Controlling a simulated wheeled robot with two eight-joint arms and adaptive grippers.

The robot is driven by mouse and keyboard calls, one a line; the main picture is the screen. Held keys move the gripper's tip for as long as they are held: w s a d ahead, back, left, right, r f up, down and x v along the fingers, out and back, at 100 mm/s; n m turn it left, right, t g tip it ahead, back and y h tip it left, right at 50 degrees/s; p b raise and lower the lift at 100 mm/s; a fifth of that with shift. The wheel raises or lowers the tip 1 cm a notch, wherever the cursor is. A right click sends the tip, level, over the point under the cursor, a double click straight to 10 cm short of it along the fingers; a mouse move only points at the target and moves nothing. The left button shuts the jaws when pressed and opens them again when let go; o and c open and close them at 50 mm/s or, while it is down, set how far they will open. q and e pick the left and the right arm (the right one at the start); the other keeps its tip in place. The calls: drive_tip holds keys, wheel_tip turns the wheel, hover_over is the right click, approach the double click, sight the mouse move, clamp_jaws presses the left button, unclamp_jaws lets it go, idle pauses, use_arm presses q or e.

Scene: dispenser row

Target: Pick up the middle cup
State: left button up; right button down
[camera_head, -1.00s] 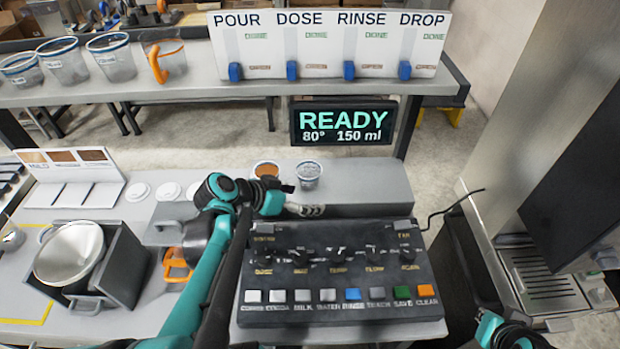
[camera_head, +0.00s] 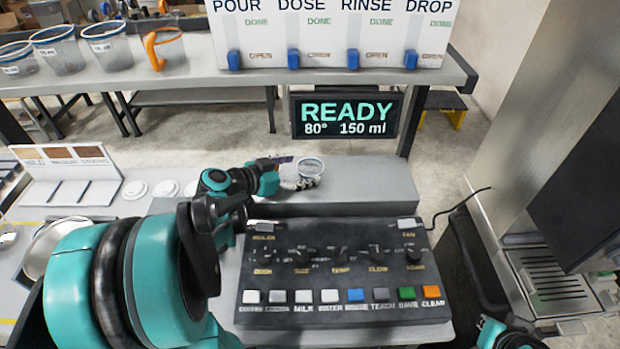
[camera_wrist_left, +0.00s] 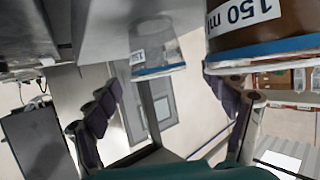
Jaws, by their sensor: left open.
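A clear cup (camera_head: 310,168) with a pale rim stands on the grey raised ledge. My left gripper (camera_head: 284,171) is just left of it, low over the ledge, its jaws open and empty. In the left wrist view the open fingers (camera_wrist_left: 165,115) show, with a clear cup (camera_wrist_left: 157,50) between them but farther off. A brown-filled cup (camera_wrist_left: 232,28) marked 150 ml is large and close at the upper right, by the right-hand finger. In the head view the brown cup is hidden behind my left gripper. I cannot tell which cup is the middle one.
A button panel (camera_head: 335,270) lies in front of the ledge (camera_head: 370,185). A READY screen (camera_head: 346,117) hangs behind it. The back shelf holds several clear cups, an orange-handled jug (camera_head: 163,48) and a lever board (camera_head: 330,30). The ledge's right part is free.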

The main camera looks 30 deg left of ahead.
sight(319, 166)
use_arm(q)
drive_tip(key=b+x, duration=0.1)
drive_tip(key=x, duration=0.2)
drive_tip(key=shift+d+f, duration=0.1)
drive_tip(key=shift+f, duration=0.1)
drive_tip(key=shift+w+d+f, duration=0.1)
drive_tip(key=shift+w, duration=0.25)
drive_tip(key=c, duration=1)
drive_tip(key=shift+c, duration=0.2)
